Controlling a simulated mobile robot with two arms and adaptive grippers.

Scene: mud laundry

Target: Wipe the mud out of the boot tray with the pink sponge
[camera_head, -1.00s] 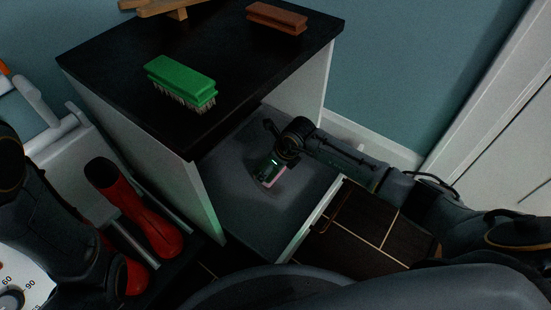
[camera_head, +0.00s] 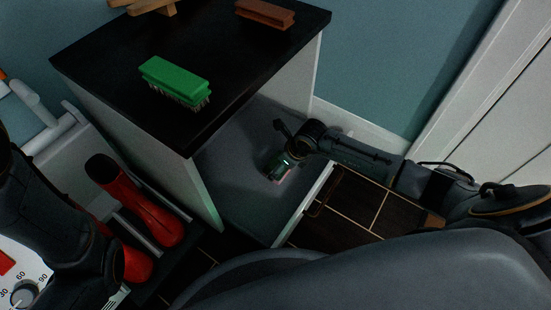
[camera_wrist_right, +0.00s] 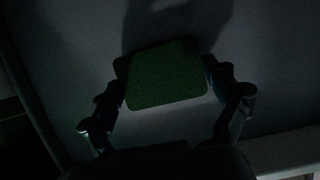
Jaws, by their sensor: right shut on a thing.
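In the right wrist view the sponge (camera_wrist_right: 165,76) shows a dark green face between the two fingers. Whether it touches the tray floor is hard to tell. My left arm is at the left; its gripper is not visible.
A green brush (camera_head: 176,80) and a brown brush (camera_head: 265,14) lie on the cabinet top (camera_head: 215,50). Red boots (camera_head: 140,205) stand left of the cabinet.

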